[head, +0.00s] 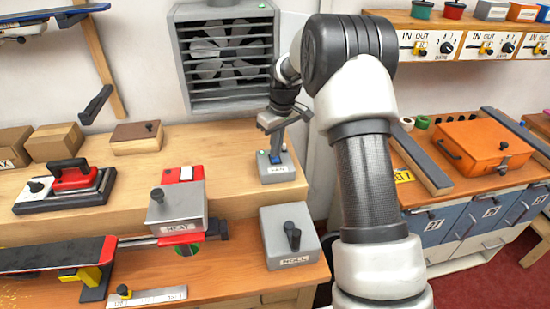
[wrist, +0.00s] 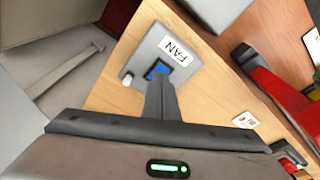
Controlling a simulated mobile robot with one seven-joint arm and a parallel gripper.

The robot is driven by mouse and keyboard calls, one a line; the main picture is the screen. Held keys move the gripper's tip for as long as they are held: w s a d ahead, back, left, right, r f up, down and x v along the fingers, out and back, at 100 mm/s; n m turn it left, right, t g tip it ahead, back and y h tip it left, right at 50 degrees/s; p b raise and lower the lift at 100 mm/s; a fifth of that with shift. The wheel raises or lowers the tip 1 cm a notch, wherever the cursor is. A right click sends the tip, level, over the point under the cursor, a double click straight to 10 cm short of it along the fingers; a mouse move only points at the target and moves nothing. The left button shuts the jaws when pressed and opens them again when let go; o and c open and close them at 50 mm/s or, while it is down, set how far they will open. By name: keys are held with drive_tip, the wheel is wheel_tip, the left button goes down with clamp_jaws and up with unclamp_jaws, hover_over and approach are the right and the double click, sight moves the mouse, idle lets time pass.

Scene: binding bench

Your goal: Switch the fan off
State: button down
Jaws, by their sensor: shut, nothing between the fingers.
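The fan (head: 225,60) sits behind a grey slatted frame on the back wall. Its switch box (head: 278,173) is a small grey block labelled FAN at the right end of the wooden bench. In the wrist view the switch box (wrist: 130,63) shows a blue rocker (wrist: 157,69) and a small white knob or lamp (wrist: 127,80). My gripper (head: 275,156) is shut and empty, pointing down at the rocker. In the wrist view its closed fingertips (wrist: 161,82) cover part of the rocker; I cannot tell whether they touch it.
A grey box labelled ROLL (head: 290,240) with a black knob stands in front of the switch box. The grey HEAT box (head: 177,211) is to the left. A red-handled tool (head: 70,182) lies farther left. An orange case (head: 480,145) sits on the right cabinet.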

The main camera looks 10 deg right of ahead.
drive_tip(key=shift+f+b, duration=0.4)
drive_tip(key=shift+f, duration=0.25)
drive_tip(key=shift+r, duration=0.1)
wheel_tip(320, 180, up, 7)
drive_tip(key=p, duration=0.4)
idle(0.6)
idle(0.3)
wheel_tip(320, 180, up, 8)
hover_over(276, 159)
drive_tip(key=s, duration=0.4)
drive_tip(key=s+r+m+t, duration=0.2)
drive_tip(key=s+r, duration=0.7)
drive_tip(key=s, duration=0.2)
drive_tip(key=s+m+t, duration=0.2)
drive_tip(key=s+m, duration=0.2)
drive_tip(key=s, duration=1.8)
drive_tip(key=shift+r+h, duration=0.35)
drive_tip(key=shift+h, duration=0.05)
